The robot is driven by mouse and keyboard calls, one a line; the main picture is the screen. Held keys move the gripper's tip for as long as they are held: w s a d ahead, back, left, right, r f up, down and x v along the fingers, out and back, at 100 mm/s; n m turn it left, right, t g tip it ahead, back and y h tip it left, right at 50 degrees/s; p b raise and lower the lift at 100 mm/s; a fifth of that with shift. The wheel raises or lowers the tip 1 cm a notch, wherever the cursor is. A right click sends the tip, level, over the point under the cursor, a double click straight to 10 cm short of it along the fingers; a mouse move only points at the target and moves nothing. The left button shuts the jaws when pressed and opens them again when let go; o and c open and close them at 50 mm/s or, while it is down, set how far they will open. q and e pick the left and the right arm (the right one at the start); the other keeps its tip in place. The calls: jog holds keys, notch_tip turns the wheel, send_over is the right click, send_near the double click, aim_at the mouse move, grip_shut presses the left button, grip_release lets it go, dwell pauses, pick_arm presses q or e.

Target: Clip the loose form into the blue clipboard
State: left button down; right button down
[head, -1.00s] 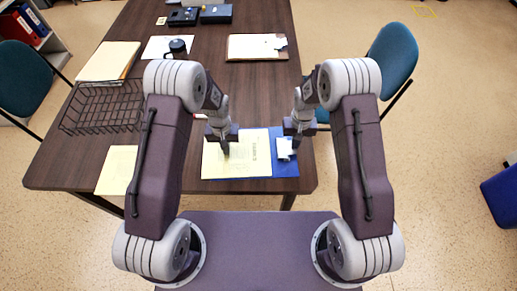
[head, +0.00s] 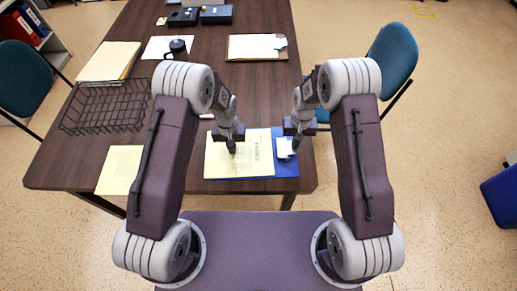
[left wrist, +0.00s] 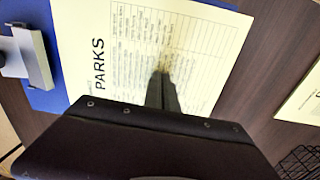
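The loose form (head: 228,160), a cream printed sheet, lies over the left part of the blue clipboard (head: 287,169). In the left wrist view the form (left wrist: 210,40) reads PARKS along its edge facing the silver clip (left wrist: 32,58). A strip of blue board (left wrist: 52,98) shows between them, so the form's edge is apart from the clip. My left gripper (head: 232,150) points down with its fingers together, tips at the form's middle. My right gripper (head: 296,148) is at the right side of the clip (head: 285,147); its finger opening is too small to tell.
Another cream sheet (head: 119,170) lies left near the table's front edge. A black wire basket (head: 105,107), a folder stack (head: 110,61), a dark mug (head: 178,47) and a second clipboard (head: 252,47) stand farther back. The table's middle is fairly clear.

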aim_at(242, 151)
pick_arm(q)
jog(key=shift+s+d+f, duration=0.1)
jog(key=shift+d+f, duration=0.05)
jog(key=shift+d, duration=0.05)
pick_arm(e)
jog(key=shift+s+f, duration=0.1)
pick_arm(q)
jog(key=shift+d, duration=0.7)
jog(key=shift+w+d+r, duration=0.2)
jog(key=shift+d+r, duration=0.05)
jog(key=shift+d, duration=0.25)
dwell(0.3)
jog(key=shift+w+d+f, duration=0.1)
jog(key=shift+d, duration=0.4)
